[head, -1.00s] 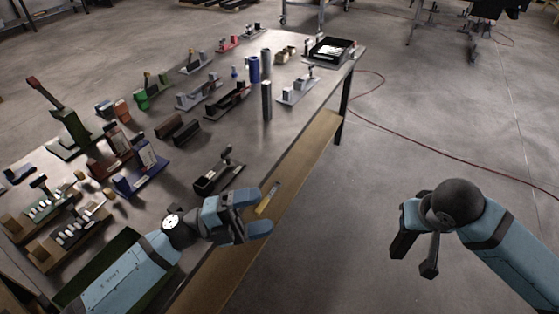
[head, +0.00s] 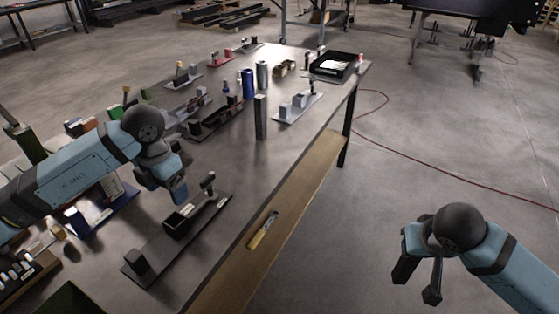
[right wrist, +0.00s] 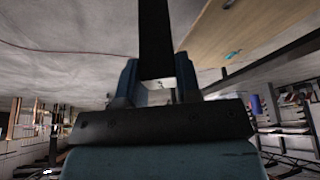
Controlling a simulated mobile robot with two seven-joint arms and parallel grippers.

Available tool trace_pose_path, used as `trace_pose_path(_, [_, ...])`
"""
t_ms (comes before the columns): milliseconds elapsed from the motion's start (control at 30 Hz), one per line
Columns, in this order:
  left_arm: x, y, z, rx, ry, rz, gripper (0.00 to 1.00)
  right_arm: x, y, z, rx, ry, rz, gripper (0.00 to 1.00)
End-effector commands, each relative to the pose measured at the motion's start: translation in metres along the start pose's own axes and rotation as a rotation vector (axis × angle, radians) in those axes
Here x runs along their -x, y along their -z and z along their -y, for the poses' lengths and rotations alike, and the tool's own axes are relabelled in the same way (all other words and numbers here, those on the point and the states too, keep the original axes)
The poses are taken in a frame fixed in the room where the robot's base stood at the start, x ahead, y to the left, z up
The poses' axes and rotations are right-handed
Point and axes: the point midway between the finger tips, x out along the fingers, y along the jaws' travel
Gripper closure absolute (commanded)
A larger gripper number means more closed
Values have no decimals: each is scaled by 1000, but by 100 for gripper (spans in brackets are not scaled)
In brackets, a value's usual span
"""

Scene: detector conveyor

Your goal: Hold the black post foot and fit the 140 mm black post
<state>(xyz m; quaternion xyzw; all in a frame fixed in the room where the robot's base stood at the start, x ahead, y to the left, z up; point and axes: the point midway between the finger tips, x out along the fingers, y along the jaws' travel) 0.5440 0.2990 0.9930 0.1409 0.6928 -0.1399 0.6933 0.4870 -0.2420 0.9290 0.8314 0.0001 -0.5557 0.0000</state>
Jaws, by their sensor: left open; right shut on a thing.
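A black bar (right wrist: 155,40), which looks like the black post, runs up between the two blue fingers of my right gripper (right wrist: 157,82) in the right wrist view. My right gripper (head: 418,272) is shut on it, over the floor right of the table; the bar is hard to make out in the head view. My left gripper (head: 167,185) is open above the table. Beside it lies a dark plate (head: 160,245) with a black block (head: 136,262) at its near end and an open black holder (head: 181,221). I cannot tell which part is the post foot.
A dark upright post (head: 260,118) stands on the table near its right edge. Grey blocks on a plate (head: 297,108), a blue cylinder (head: 248,84) and a black tray (head: 333,66) stand farther back. A wooden shelf (head: 285,205) runs below the table edge.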

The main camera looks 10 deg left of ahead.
Motion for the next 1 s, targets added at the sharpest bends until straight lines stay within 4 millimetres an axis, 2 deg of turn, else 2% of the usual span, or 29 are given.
trace_pose_path(167, [-16, 1, 0, 1, 1, -4, 21, -1, 0, 0, 0, 0, 0, 100])
trace_pose_path(600, [-96, 1, 1, 0, 2, -4, 21, -2, -1, 0, 0, 0, -1, 100])
trace_pose_path(800, [-115, 0, 1, 0, 2, -2, 21, -3, -1, 0, 0, 0, -1, 100])
trace_pose_path(1000, [-120, 0, 1, -1, 2, -1, 21, -3, -1, 0, 0, 0, -1, 100])
